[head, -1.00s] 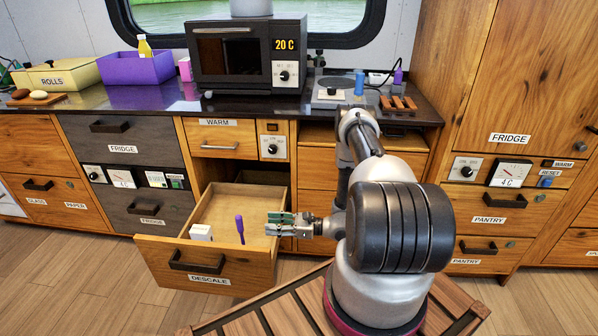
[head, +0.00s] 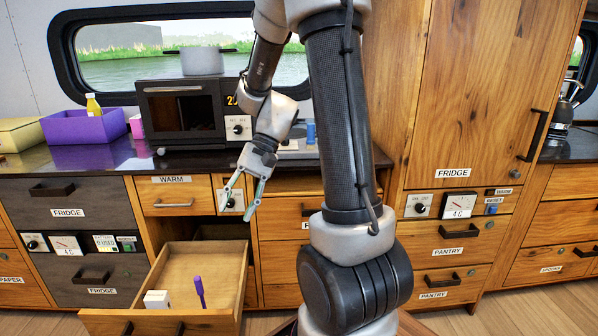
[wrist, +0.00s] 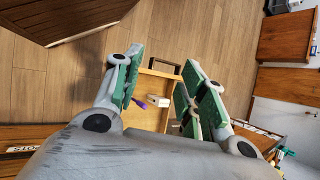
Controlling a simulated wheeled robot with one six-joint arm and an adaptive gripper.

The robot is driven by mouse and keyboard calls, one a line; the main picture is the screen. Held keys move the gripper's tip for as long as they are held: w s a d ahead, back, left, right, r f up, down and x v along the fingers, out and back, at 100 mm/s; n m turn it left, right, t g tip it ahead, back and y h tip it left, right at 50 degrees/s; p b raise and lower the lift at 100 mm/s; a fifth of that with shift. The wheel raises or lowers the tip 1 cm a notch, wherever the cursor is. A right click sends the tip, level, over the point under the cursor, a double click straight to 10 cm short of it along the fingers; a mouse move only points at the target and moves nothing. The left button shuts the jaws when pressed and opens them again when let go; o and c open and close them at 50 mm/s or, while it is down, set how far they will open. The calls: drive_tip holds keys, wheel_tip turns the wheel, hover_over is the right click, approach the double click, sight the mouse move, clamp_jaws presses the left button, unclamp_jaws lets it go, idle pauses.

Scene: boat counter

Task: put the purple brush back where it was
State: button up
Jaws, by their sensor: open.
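The purple brush (head: 200,289) is in the open drawer (head: 238,272), leaning upright with its handle end up. It also shows in the wrist view (wrist: 139,103), between my gripper's fingers in the picture but well beyond them. A small white box (head: 157,299) is in the same drawer, left of the brush. My gripper (head: 238,212) is open and empty, pointing down above the back of the drawer, in front of the cabinet. Its green-padded fingers are spread apart in the wrist view (wrist: 162,65). The drawer's front is partly cut off in the head view.
A purple bin (head: 88,139) with a yellow bottle (head: 93,105) stands on the counter, left of an oven (head: 180,112) with a pot (head: 202,62) on top. My arm hides the counter's right part. Closed fridge and pantry drawers (head: 452,252) are at right.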

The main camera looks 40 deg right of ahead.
drive_tip(key=s+d+r+n+t+h, duration=0.3)
drive_tip(key=s+r, duration=0.2)
drive_tip(key=s, duration=0.1)
drive_tip(key=s+d+r+n+t+h, duration=0.3)
drive_tip(key=s+d+r+h, duration=0.1)
drive_tip(key=s+r, duration=0.2)
drive_tip(key=shift+s+d+n+h, duration=0.15)
drive_tip(key=shift+s+n+h, duration=0.15)
drive_tip(key=shift+s+n, duration=0.15)
idle(0.6)
